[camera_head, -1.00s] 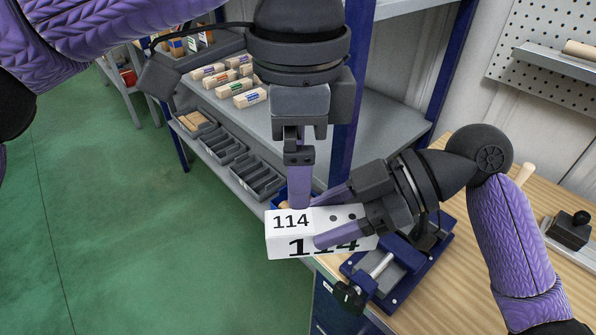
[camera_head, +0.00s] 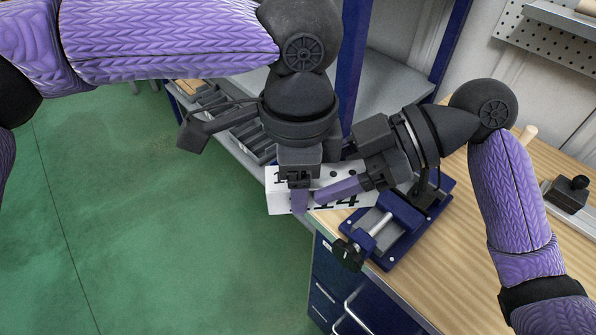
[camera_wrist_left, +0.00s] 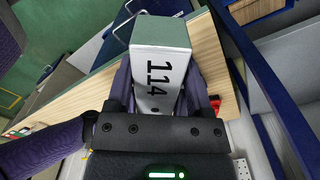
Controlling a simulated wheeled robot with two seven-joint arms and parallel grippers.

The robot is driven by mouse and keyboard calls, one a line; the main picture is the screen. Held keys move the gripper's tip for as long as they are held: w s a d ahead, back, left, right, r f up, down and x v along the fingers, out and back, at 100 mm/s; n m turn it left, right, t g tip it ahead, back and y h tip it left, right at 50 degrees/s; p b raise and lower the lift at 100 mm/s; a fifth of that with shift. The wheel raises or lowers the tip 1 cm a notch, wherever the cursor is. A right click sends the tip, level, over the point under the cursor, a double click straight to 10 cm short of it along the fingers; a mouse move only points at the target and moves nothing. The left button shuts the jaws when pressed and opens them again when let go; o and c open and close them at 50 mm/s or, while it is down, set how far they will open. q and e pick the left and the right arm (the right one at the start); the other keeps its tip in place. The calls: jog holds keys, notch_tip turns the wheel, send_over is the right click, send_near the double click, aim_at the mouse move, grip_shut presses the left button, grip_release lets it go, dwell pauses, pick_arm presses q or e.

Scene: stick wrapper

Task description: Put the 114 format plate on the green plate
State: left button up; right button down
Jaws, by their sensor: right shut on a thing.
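The 114 format plate is a white block (camera_head: 279,204) with black numbers, held in the air at the bench's left corner. It also shows in the left wrist view (camera_wrist_left: 160,62), where its end face looks grey-green. My right gripper (camera_head: 330,190) is shut on its right part. My left gripper (camera_head: 300,198) points down over its left part and covers some of the numbers. In the left wrist view its purple fingers (camera_wrist_left: 165,98) stand on either side of the block, spread wide; contact is unclear. I cannot make out a separate green plate.
A blue vise (camera_head: 385,228) sits on the wooden bench (camera_head: 470,262) just below and right of the block. A shelf with grey bins (camera_head: 245,135) stands behind my left gripper. The green floor (camera_head: 130,220) is clear on the left.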

pick_arm(q)
jog(key=shift+w, duration=0.1)
grip_shut()
pick_arm(e)
jog(key=shift+s, duration=0.1)
jog(key=shift+c, duration=1.4)
grip_release()
jog(key=shift+o, duration=1.4)
